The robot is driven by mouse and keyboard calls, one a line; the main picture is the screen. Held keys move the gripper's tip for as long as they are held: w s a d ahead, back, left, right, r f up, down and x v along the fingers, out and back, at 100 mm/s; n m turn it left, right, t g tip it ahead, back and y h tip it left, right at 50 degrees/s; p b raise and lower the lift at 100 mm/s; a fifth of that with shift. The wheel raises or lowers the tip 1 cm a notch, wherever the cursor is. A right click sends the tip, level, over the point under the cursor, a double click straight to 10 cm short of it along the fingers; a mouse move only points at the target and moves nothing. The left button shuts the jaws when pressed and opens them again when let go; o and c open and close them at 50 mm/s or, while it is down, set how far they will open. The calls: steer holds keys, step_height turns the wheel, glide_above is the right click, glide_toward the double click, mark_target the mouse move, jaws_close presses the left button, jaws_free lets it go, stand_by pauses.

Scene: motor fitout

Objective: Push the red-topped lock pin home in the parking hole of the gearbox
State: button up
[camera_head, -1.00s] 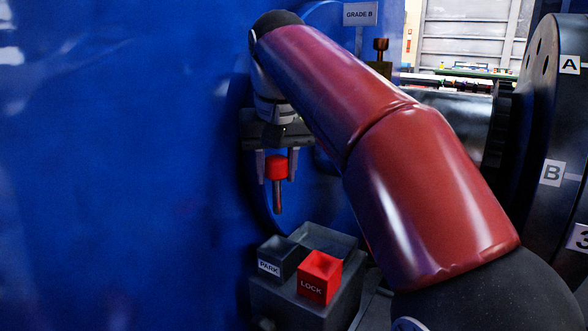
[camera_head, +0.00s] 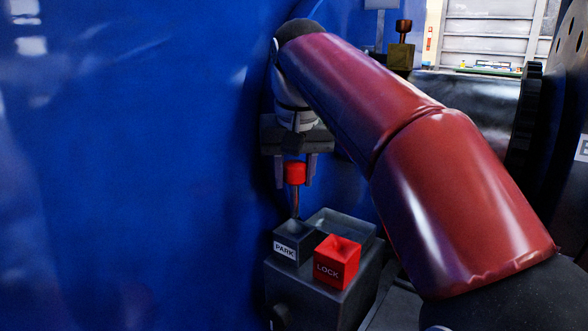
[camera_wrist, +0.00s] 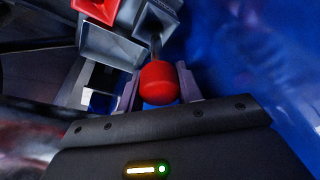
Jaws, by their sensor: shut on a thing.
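The red-topped lock pin (camera_head: 294,173) hangs upright, its thin metal shank pointing down. My gripper (camera_head: 295,182) is shut on its red head, one finger on each side. The head also shows between the fingers in the wrist view (camera_wrist: 158,84). The gearbox (camera_head: 318,292) is a grey box below, with a dark block labelled PARK (camera_head: 287,249) and a red block labelled LOCK (camera_head: 336,267). The shank's lower end is at the top of the PARK block in the head view. I cannot tell whether the tip is inside its hole.
A shallow grey open tray (camera_head: 345,224) sits on the gearbox behind the two blocks. A large blue curved housing (camera_head: 130,160) fills the left, close to my gripper. A brass-coloured block with a pin-like piece (camera_head: 401,55) stands at the back.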

mark_target(294, 216)
steer(key=shift+f, duration=0.6)
steer(key=shift+r+p, duration=0.1)
steer(key=shift+p, duration=0.35)
stand_by(1.4)
steer(key=shift+f+b, duration=2.1)
steer(key=shift+f, duration=1)
steer(key=o, duration=1.1)
steer(key=shift+o, duration=0.2)
steer(key=p+v, duration=0.2)
steer(key=v, duration=0.5)
steer(key=shift+s+r, duration=0.15)
steer(key=shift+r, duration=0.2)
steer(key=s+a, duration=0.7)
steer(key=s, duration=0.2)
steer(key=shift+s+a, duration=0.15)
steer(key=shift+s, duration=0.1)
